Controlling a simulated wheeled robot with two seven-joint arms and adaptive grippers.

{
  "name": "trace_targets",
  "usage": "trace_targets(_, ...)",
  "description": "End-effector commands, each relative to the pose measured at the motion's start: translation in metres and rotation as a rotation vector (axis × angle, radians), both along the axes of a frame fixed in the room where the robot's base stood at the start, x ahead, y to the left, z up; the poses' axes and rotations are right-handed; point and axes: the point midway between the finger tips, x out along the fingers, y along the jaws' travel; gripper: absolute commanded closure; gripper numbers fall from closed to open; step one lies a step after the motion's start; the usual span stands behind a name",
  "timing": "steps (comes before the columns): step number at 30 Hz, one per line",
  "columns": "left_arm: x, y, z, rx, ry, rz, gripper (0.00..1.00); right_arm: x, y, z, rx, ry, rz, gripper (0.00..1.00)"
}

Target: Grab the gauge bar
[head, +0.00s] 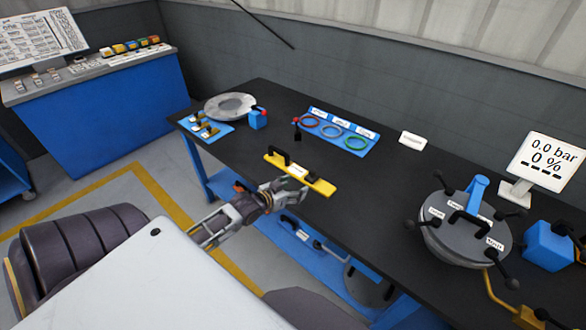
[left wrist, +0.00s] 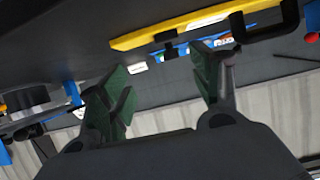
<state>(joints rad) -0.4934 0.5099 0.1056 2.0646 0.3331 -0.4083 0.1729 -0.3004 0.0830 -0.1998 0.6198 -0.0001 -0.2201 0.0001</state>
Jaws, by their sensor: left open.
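The gauge bar, which I take to be the yellow bar (head: 299,172), lies on the dark bench top near its front edge. It has a black handle at its left end, a white label in the middle and a small black block toward its right. In the left wrist view the yellow bar (left wrist: 185,27) crosses the top, beyond the fingertips, with its black handle at the right. My left gripper (head: 290,191) is just in front of the bar in the head view. In the left wrist view its green-padded fingers (left wrist: 160,68) are apart with nothing between them. My right gripper is out of view.
A blue tray (head: 337,133) with coloured rings lies behind the bar. A grey flanged disc (head: 231,106) and a small blue block (head: 258,118) stand at the left. A round lidded vessel (head: 460,236) and a display (head: 546,160) stand at the right. Bench between bar and vessel is clear.

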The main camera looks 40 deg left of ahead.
Motion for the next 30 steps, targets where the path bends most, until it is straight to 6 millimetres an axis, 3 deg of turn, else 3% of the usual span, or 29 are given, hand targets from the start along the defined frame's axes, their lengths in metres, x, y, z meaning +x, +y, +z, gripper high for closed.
trace_targets(7, 0.009, 0.014, 0.012, -0.011, -0.062, 0.004, 0.36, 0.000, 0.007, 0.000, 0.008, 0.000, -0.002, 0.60)
trace_targets(20, 0.011, 0.014, 0.011, -0.012, -0.063, 0.005, 0.36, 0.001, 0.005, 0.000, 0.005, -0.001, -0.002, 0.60)
trace_targets(30, 0.029, 0.013, 0.004, -0.012, -0.063, 0.005, 0.36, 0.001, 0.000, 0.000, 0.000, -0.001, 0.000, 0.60)
